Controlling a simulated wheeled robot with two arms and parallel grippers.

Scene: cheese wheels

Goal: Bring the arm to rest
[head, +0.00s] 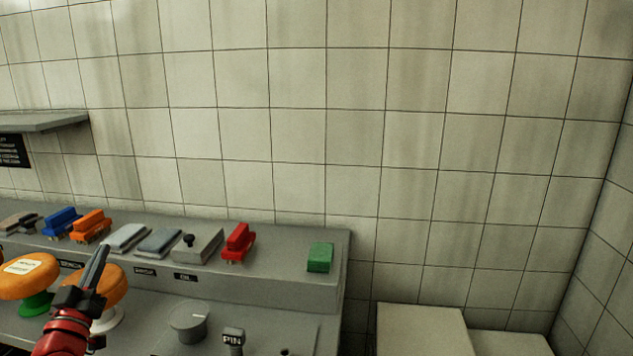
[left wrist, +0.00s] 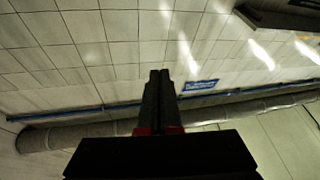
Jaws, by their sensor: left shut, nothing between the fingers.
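My left gripper (head: 95,268) comes in at the lower left of the head view, on a red wrist, with its dark fingers together and pointing up. It stands in front of an orange cheese wheel (head: 114,284) on a white stand and hides part of it. In the left wrist view the left gripper's fingers (left wrist: 160,78) are closed with nothing between them. Another orange cheese wheel (head: 28,272) with a pale label sits on a green stand to the left. My right gripper is not in view.
A grey raised ledge (head: 290,283) holds brushes, including a red one (head: 238,243), grey blocks and a green block (head: 320,257). A round grey knob (head: 188,320) and a post marked PIN (head: 233,340) stand in front. Pale boxes (head: 425,330) are at right. A shelf (head: 40,122) juts from the tiled wall.

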